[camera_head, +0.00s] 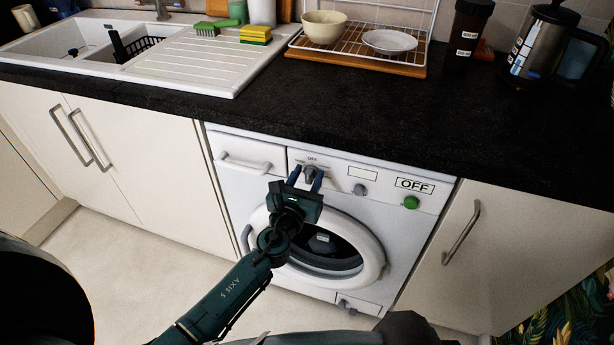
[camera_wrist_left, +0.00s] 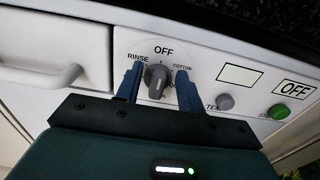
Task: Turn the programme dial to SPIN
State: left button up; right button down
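The programme dial (camera_wrist_left: 157,80) is a grey knob on the washing machine's white panel. It also shows in the head view (camera_head: 310,172). OFF is printed above it, RINSE at upper left and COTTON at upper right. The grip bar stands roughly upright; I cannot tell its exact pointing. No SPIN label is readable; the dial's lower surround is partly hidden by my gripper. My left gripper (camera_wrist_left: 158,74) is open, with one blue finger on each side of the dial and visible gaps between. It also shows in the head view (camera_head: 306,176). My right gripper is not in view.
The washing machine (camera_head: 232,195) stands under a black worktop (camera_head: 350,118) that overhangs the panel. Right of the dial are a grey knob (camera_wrist_left: 225,102), a blank window (camera_wrist_left: 238,75), a green button (camera_wrist_left: 279,111) and a display reading OFF (camera_wrist_left: 294,89). The drawer handle (camera_wrist_left: 45,77) is left.

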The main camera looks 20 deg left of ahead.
pick_arm(q)
jog(key=shift+c, duration=0.6)
jog(key=c, duration=0.5)
